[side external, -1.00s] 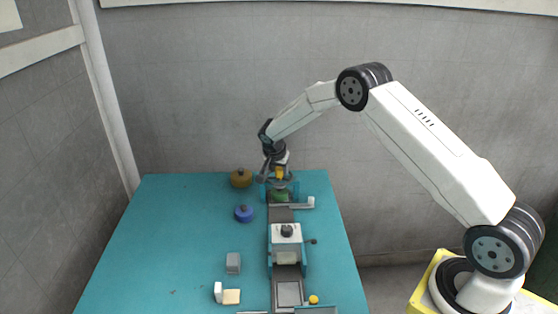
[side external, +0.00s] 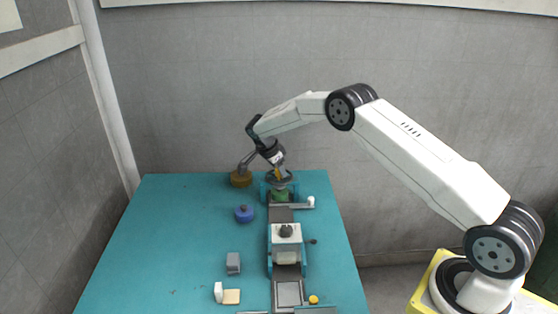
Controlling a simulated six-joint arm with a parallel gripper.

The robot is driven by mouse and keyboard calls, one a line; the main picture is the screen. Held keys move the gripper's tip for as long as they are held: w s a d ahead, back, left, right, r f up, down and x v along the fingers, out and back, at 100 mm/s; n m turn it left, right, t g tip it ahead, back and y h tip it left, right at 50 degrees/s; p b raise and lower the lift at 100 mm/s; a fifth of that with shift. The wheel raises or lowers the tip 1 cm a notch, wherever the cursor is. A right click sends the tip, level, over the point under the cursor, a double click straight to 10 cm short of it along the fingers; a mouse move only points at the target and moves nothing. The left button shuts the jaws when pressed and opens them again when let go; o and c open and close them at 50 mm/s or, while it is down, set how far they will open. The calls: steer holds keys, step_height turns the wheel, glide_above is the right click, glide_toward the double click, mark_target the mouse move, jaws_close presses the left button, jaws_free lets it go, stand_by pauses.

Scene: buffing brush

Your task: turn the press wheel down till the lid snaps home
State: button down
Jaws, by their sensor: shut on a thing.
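The press wheel (side external: 268,179) is a dark disc at the far end of the teal table, on a teal frame above a green part (side external: 281,196). My gripper (side external: 280,175) reaches down to the wheel from above, tilted, with its wrist leaning left. It is shut on the wheel, though the fingertips are small and the exact grip is hard to see. The lid under the wheel cannot be made out; the frame and wheel hide it.
A brown pot (side external: 240,180) and a blue pot (side external: 243,214) stand left of the press. A track runs toward the front, with a white block (side external: 286,234) topped by a dark knob. A grey block (side external: 233,263) and a yellow button (side external: 314,299) are nearer. The left table is mostly clear.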

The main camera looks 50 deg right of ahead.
mark_target(271, 179)
stand_by(0.3)
steer(key=shift+c, duration=1.2)
jaws_free()
steer(key=shift+r, duration=0.1)
steer(key=v, duration=0.7)
steer(key=shift+a+r, duration=0.2)
steer(key=shift+r, duration=0.05)
steer(key=s+a+r+n+t+y, duration=0.1)
steer(key=s+a+n, duration=0.3)
steer(key=s+n, duration=0.3)
steer(key=s+a+r+n+t+y, duration=0.1)
steer(key=s+a+n, duration=0.3)
steer(key=s, duration=0.9)
steer(key=s+a+r+n+t+y, duration=0.1)
steer(key=s+a+n+y, duration=0.1)
steer(key=s+a+n, duration=0.3)
steer(key=s+n, duration=0.4)
steer(key=s, duration=0.2)
steer(key=shift+n+t, duration=0.4)
